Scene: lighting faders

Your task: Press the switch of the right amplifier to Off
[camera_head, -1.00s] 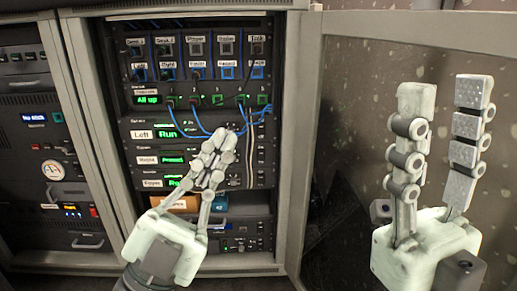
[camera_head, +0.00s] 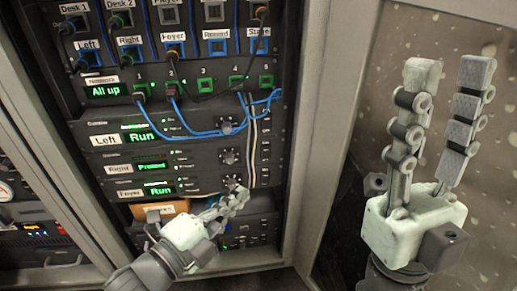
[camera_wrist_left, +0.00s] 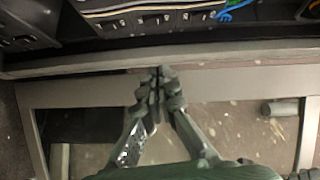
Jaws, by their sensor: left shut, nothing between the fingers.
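The right amplifier (camera_head: 205,167) is the middle of three amplifiers in the rack, labelled "Right", with a green display reading "Present" and a knob (camera_head: 229,157). Small dark switches (camera_head: 265,149) line the rack's right edge at its height; their positions are too small to read. My left gripper (camera_head: 240,190) is shut and empty, its tips in front of the Foyer amplifier's knob, below the right amplifier. It also shows in the left wrist view (camera_wrist_left: 159,71), with its fingertips together. My right gripper (camera_head: 450,72) is open and empty, raised right of the rack.
The Left amplifier (camera_head: 195,133) sits above and the Foyer amplifier (camera_head: 205,187) below. Blue cables (camera_head: 205,133) hang in front of the upper units. An orange-brown box (camera_head: 160,211) lies below. An open speckled panel (camera_head: 340,215) stands to the right.

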